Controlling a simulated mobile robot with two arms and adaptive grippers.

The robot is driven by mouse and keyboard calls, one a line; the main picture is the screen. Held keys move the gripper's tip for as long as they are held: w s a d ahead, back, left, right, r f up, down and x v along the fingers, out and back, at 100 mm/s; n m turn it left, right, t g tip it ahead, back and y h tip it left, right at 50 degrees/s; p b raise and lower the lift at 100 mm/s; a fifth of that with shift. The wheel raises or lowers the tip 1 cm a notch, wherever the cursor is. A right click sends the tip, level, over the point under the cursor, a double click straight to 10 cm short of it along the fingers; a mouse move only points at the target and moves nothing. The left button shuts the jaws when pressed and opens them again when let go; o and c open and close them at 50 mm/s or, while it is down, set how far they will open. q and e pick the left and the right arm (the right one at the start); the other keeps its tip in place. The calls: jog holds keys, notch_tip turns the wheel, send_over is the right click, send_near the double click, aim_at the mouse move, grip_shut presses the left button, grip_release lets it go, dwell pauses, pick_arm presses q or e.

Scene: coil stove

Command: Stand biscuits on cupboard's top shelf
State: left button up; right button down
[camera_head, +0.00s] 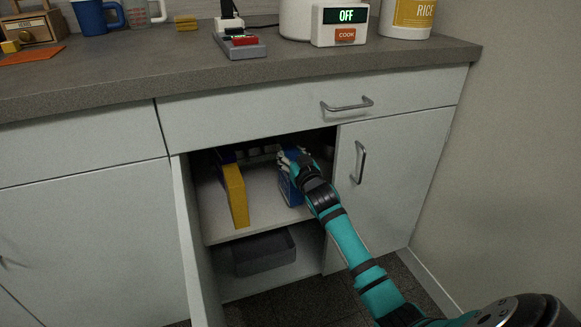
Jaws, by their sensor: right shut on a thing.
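The cupboard (183,215) stands open on its left side, with its door swung out toward me. Its top shelf (265,213) is a pale board. My right gripper (292,165) reaches inside from the lower right and is shut on a blue box (289,191), which appears to be the biscuits. The box is roughly upright over the right part of the top shelf. My gripper hides its upper part, and I cannot tell whether its base touches the shelf. My left gripper is not in view.
A yellow-and-blue box (236,195) stands on the top shelf at left, with free board between it and the blue box. A dark bin (264,252) sits on the lower shelf. The drawer front (250,122) and closed right door (385,190) border the opening.

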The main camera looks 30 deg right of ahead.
notch_tip(320, 180, down, 3)
jog(key=shift+f+b, duration=0.15)
jog(key=shift+b, duration=0.85)
jog(key=c, duration=1.2)
grip_release()
jog(key=shift+f, duration=0.2)
jog(key=o, duration=0.5)
